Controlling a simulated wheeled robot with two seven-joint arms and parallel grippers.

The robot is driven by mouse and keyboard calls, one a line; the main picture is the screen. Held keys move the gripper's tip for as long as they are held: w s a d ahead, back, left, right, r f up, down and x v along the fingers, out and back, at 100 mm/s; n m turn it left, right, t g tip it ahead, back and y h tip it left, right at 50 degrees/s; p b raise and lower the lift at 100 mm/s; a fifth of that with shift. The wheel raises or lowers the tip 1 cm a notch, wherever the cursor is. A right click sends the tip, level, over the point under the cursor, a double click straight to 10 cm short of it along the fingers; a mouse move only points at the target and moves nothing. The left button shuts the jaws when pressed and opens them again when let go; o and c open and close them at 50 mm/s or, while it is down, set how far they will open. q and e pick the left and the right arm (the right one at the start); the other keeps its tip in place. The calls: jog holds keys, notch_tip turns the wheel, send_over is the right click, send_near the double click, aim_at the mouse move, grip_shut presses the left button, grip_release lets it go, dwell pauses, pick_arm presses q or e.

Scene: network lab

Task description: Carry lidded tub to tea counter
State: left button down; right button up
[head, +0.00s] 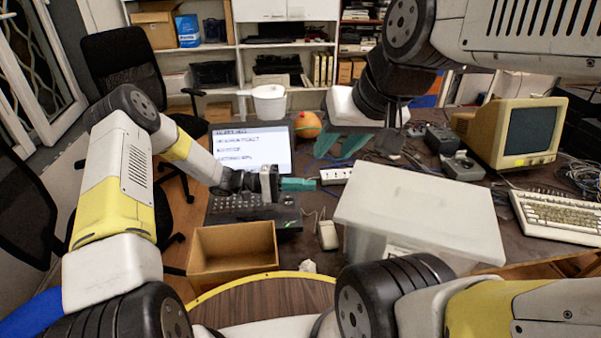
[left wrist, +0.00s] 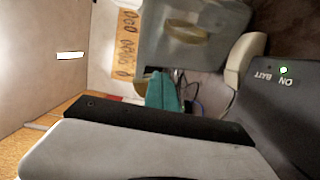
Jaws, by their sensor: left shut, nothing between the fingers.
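The lidded tub is most likely the big pale box (head: 375,245) with a flat white lid (head: 420,205), at the right front of the dark table in the head view. The lid looks closed, and my own arm hides part of the lower front. My left gripper (head: 298,184) is shut and empty, left of the tub and apart from it, above the black keyboard. Its teal fingers also show in the left wrist view (left wrist: 162,92). My right gripper (head: 340,146) hangs behind the tub, its two teal fingers apart and nothing seen between them.
An open cardboard box (head: 232,250) stands left of the tub. A lit screen (head: 252,150), an orange ball (head: 307,125), a power strip (head: 336,176) and a white mouse (head: 327,235) are around my grippers. An old monitor (head: 517,133) and a beige keyboard (head: 558,215) fill the right.

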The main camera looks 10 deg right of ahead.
pick_arm(q)
jog(key=s+d, duration=0.5)
jog(key=d, duration=0.4)
jog(key=shift+s, duration=0.1)
jog(key=shift+s+d, duration=0.5)
jog(key=shift+s, duration=0.35)
jog(key=shift+s+d, duration=0.55)
jog(key=shift+s, duration=0.35)
jog(key=shift+s+d, duration=0.5)
jog(key=shift+s, duration=0.35)
